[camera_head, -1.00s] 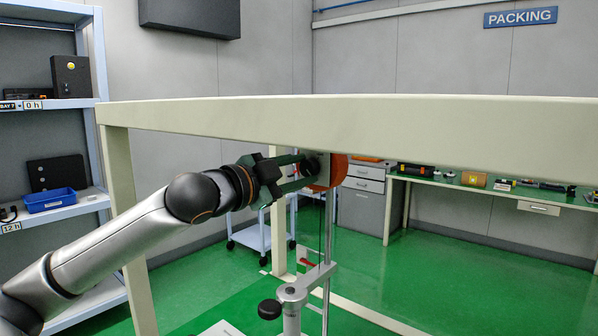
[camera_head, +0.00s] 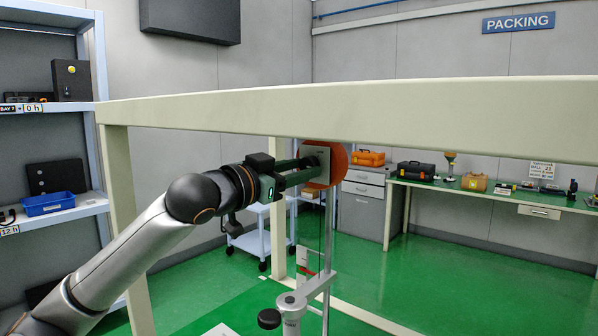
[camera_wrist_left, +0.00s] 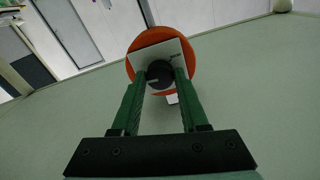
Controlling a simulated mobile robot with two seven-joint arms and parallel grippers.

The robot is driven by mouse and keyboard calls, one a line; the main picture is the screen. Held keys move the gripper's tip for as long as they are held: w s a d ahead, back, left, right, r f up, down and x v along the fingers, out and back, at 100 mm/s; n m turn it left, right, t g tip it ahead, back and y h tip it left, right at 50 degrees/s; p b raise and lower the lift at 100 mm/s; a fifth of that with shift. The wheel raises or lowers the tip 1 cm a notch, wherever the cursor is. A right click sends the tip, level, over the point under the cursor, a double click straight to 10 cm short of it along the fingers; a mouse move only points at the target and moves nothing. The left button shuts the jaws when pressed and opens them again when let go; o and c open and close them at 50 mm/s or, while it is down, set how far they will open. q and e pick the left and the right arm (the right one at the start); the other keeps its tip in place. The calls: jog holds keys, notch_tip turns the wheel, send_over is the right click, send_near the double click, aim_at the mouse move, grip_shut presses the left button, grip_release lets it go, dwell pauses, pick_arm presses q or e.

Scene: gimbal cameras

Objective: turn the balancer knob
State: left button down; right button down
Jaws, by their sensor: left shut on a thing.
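The balancer (camera_head: 339,163) is an orange round body with a pale square plate, hanging just under the cream beam. It also shows in the left wrist view (camera_wrist_left: 146,39), where a dark round knob (camera_wrist_left: 160,74) sits on the plate. My left gripper (camera_head: 312,163) reaches in from the left at the height of the balancer. In the left wrist view its two green fingers (camera_wrist_left: 161,76) are on both sides of the knob and shut on it. My right gripper is not in view.
A cream beam (camera_head: 400,118) crosses above the gripper, with a post (camera_head: 122,200) at left. A metal stand (camera_head: 295,305) with a black hand knob (camera_head: 269,318) is below the balancer. A white cart (camera_head: 262,240) and a green-topped bench (camera_head: 485,190) stand behind.

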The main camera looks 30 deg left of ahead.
pick_arm(q)
jog(key=shift+n, duration=0.3)
jog(key=shift+c, duration=2.1)
grip_release()
jog(key=s+a+b, duration=0.1)
jog(key=s+b, duration=0.7)
jog(key=s, duration=0.4)
jog(key=shift+s+a+f, duration=0.2)
jog(key=shift+s+f, duration=0.05)
